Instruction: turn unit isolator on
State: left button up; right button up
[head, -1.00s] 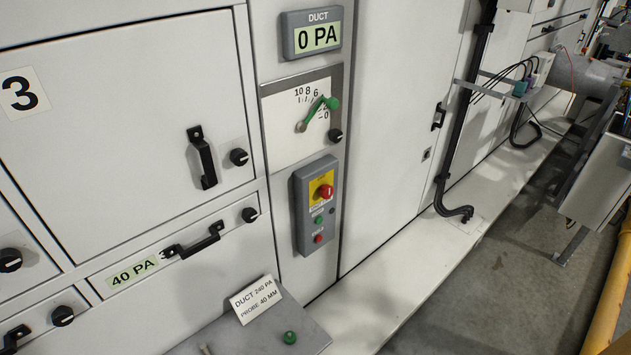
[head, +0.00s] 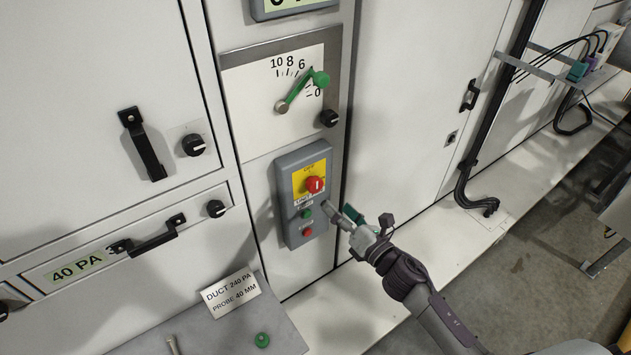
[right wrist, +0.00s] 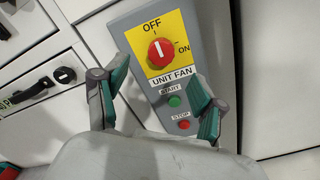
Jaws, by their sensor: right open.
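The unit isolator is a red rotary knob (head: 315,185) on a yellow plate of a grey control box (head: 283,213). In the right wrist view the knob (right wrist: 161,52) sits below OFF, with ON to its right. Its white mark looks upright, towards OFF. Below it are a green START button (right wrist: 175,101) and a red STOP button (right wrist: 184,124). My right gripper (head: 344,211) is beside the box's lower right, in front of the panel. Its fingers (right wrist: 156,95) are spread and empty, below the knob in the wrist view. My left gripper is out of view.
Above the box is a scale with a green-tipped lever (head: 300,92) and a black knob (head: 330,118). A grey ledge (head: 285,335) with a label card (head: 231,293) and green knob (head: 262,340) juts out below. Black cables (head: 465,180) run down at right.

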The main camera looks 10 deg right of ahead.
aim_at(318, 186)
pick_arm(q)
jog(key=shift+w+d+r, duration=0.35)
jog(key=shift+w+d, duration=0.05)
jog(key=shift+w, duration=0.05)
pick_arm(e)
jog(key=x, duration=1)
jog(key=shift+w, duration=0.15)
jog(key=shift+d, duration=0.1)
jog(key=c, duration=1.2)
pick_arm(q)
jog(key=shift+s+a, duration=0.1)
pick_arm(e)
jog(key=shift+o, duration=0.2)
